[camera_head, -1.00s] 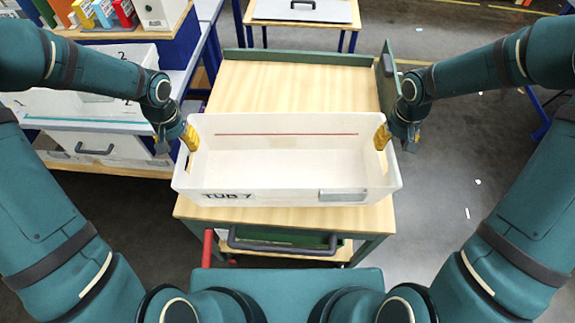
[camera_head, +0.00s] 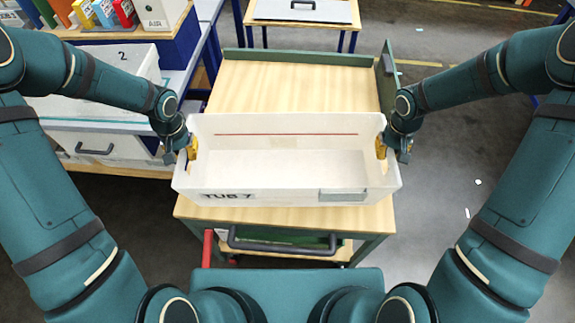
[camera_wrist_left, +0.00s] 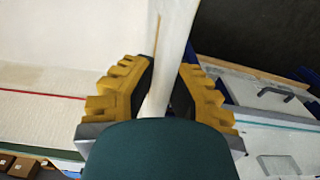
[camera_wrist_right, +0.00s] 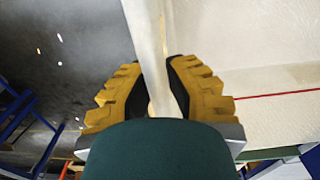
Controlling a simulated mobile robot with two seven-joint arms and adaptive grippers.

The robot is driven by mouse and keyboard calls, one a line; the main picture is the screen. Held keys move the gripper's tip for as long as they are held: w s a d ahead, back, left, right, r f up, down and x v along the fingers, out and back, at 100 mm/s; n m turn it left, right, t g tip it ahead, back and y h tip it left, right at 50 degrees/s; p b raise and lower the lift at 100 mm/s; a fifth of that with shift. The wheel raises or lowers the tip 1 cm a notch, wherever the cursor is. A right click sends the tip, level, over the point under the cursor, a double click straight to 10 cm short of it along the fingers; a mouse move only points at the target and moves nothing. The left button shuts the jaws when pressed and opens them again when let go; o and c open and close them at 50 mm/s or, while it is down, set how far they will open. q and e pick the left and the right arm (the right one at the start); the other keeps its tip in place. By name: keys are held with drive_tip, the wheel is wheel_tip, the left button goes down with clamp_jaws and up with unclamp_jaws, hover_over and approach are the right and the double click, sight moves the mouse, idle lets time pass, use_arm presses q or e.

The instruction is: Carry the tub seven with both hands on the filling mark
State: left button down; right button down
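The tub seven (camera_head: 222,184) is a long white open tub, labelled "TUB 7" on its front, standing level on the wooden top of a cart. A red line (camera_head: 290,134) runs along its inner back wall, and it looks empty. My left gripper (camera_head: 186,149) is at its left end wall and my right gripper (camera_head: 386,147) at its right end wall. In the left wrist view, yellow fingers (camera_wrist_left: 165,88) close on both sides of the wall. In the right wrist view, the fingers (camera_wrist_right: 157,88) do likewise. I cannot make out a separate filling mark.
The cart top (camera_head: 290,85) is clear behind the tub, with a green rim (camera_head: 300,58) at the back. A white bin numbered 2 (camera_head: 140,60) stands on a bench to the left. Floor is open at right.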

idle(0.3)
